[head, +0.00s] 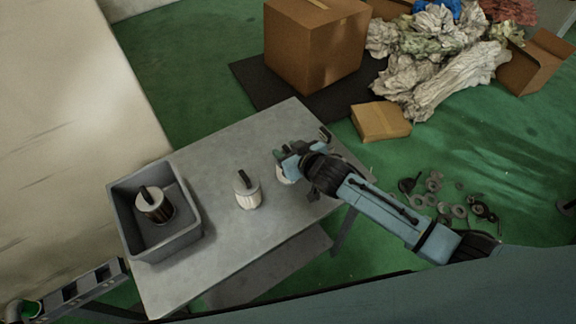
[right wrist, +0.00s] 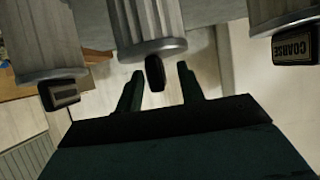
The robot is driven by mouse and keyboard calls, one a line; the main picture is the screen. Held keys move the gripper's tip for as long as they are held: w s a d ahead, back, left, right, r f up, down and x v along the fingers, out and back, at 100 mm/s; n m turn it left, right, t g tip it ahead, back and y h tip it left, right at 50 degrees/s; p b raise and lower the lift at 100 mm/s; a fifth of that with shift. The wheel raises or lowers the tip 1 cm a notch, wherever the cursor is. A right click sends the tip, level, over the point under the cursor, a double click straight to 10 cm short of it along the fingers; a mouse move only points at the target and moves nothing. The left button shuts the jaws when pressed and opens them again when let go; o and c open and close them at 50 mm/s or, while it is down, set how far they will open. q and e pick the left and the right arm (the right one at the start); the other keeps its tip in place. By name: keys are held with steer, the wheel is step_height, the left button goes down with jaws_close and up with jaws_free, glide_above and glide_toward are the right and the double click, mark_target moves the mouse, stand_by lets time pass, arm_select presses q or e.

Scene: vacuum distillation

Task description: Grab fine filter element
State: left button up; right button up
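My right gripper (head: 287,152) is at the table's right end, above a pale filter element (head: 286,174) that it partly hides. In the right wrist view its fingers (right wrist: 159,86) are open. The black handle (right wrist: 155,73) of the middle ribbed filter element (right wrist: 145,20) shows between the fingertips, with gaps on both sides. A filter element at right (right wrist: 283,14) has a tag reading COARSE. The left one (right wrist: 42,40) has a tag I cannot read. In the head view another filter element (head: 247,196) stands mid-table. My left gripper is not in view.
A grey bin (head: 118,205) at the table's left holds a filter element (head: 155,207) with a dark handle. Bare table (head: 215,245) lies between them and in front. Cardboard boxes (head: 312,45), crumpled sheets (head: 440,75) and loose rings (head: 440,200) lie on the green floor.

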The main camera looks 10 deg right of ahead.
jaws_close()
stand_by(0.5)
